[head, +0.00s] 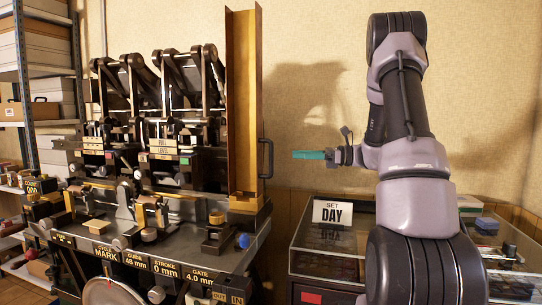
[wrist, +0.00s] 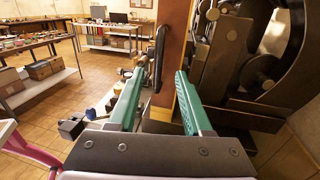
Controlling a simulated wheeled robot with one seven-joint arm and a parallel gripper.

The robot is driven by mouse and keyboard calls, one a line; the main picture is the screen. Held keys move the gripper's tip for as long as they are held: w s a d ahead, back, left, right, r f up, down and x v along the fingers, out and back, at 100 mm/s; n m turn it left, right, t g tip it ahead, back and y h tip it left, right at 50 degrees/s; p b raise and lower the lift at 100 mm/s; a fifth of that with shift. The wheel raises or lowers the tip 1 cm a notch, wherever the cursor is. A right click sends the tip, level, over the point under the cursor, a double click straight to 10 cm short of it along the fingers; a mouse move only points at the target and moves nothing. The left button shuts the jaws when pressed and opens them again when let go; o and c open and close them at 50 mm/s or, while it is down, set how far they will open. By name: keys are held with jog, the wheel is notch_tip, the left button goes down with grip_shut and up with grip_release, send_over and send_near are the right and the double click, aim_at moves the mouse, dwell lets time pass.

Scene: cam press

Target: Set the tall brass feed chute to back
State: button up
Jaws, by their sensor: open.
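The tall brass feed chute (head: 243,100) stands upright at the right end of the press in the head view. A black bar handle (head: 266,158) is on its right side. My gripper (head: 294,155) is right of the handle, at about its height, with a visible gap between them. In the wrist view my gripper (wrist: 158,75) is open, its green fingers apart. The handle (wrist: 159,50) shows between and beyond the fingertips, with the chute's brown side (wrist: 173,50) just right of it. Nothing is held.
The dark press (head: 165,110) fills the left of the head view, with labelled plates along its front. A glass-topped case (head: 310,262) with a "SET DAY" sign (head: 332,212) stands below my arm. Shelving (head: 40,90) is at far left. Open floor (wrist: 50,130) shows in the wrist view.

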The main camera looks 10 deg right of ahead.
jog(key=x, duration=1)
jog(key=shift+s, duration=0.1)
grip_shut()
jog(key=shift+d, duration=0.1)
dwell(1.0)
